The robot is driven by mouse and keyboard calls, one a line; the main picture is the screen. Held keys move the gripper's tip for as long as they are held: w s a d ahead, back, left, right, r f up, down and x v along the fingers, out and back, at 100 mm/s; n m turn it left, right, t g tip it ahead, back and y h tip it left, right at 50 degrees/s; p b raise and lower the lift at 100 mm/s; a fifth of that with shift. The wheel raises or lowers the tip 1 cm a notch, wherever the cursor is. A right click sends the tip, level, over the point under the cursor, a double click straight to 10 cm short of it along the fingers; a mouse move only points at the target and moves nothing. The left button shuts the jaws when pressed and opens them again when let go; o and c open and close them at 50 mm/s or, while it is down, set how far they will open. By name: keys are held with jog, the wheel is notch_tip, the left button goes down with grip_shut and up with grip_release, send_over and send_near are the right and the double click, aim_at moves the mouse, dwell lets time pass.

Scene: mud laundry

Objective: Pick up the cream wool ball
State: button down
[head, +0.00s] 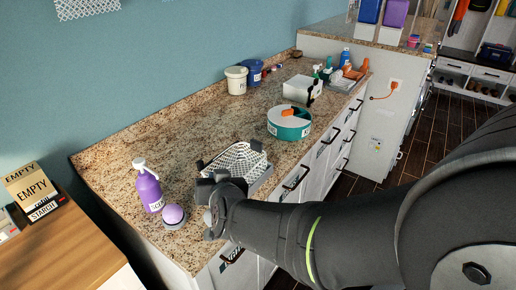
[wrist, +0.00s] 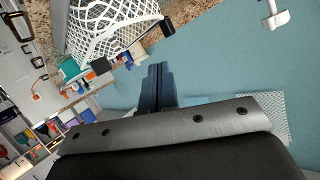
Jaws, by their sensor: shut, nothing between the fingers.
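My gripper (head: 212,205) is over the front edge of the granite counter, beside the white mesh basket (head: 238,163). In the wrist view its two dark fingers (wrist: 157,72) are together with nothing between them. The basket also shows at the top of the wrist view (wrist: 108,28). I cannot make out a cream wool ball for certain. A small pale patch (head: 207,217) shows at the gripper in the head view, too small and covered to name. A lavender ball (head: 173,213) sits on a low stand left of the gripper.
A purple pump bottle (head: 149,187) stands behind the lavender ball. A wooden surface with an EMPTY sign (head: 30,187) is at left.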

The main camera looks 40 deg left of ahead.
jog(key=c, duration=0.5)
grip_release()
jog(key=n+g+h, duration=0.7)
jog(key=n+g, duration=0.1)
jog(key=n, duration=0.2)
send_near(173, 209)
jog(key=x, duration=0.5)
jog(key=shift+a+f, duration=0.15)
jog(key=shift+a, duration=0.2)
jog(key=shift+x, duration=2.65)
